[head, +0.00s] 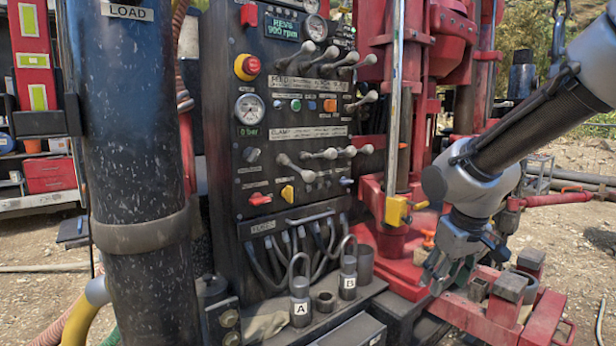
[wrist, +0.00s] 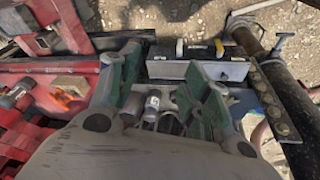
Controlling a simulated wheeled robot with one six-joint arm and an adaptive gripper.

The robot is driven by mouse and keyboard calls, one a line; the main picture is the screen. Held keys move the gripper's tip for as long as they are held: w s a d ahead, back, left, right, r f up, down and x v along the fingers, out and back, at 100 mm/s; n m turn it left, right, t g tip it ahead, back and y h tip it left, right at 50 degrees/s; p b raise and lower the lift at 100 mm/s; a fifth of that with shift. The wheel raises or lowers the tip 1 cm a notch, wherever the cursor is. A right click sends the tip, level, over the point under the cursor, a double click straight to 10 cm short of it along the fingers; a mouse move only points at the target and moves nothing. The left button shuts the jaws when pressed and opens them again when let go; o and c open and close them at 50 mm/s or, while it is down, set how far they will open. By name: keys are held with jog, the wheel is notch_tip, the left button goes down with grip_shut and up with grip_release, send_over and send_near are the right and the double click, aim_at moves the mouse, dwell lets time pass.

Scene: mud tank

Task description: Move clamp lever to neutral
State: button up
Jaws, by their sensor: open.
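The control panel (head: 285,120) stands left of centre in the head view. A row of silver levers sits below the label plate reading CLAMP (head: 300,132). The leftmost lever (head: 294,168) slants down to its knob. The levers to its right (head: 325,154) lie closer to level. The small label under each lever is too small to read. My gripper (head: 440,275) is low at the right, well apart from the levers, and points down. In the wrist view my gripper (wrist: 163,90) is open, with green finger pads and nothing held.
A vertical steel rod (head: 395,90) and red drill frame stand between my gripper and the panel. A thick black column (head: 135,170) is at left. A red emergency button (head: 248,66) is on the panel.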

jog(key=w+a+f+n+t+y, duration=0.1)
jog(key=w+a+f+t+y, duration=0.15)
jog(key=w+a, duration=0.75)
jog(key=n+t+y, duration=0.2)
jog(key=t+y, duration=0.6)
jog(key=y, duration=0.1)
send_near(312, 176)
jog(key=x, duration=0.4)
jog(key=shift+w+a, duration=0.1)
jog(key=shift+a, duration=0.15)
jog(key=x, duration=0.7)
jog(key=shift+w, duration=0.25)
grip_shut()
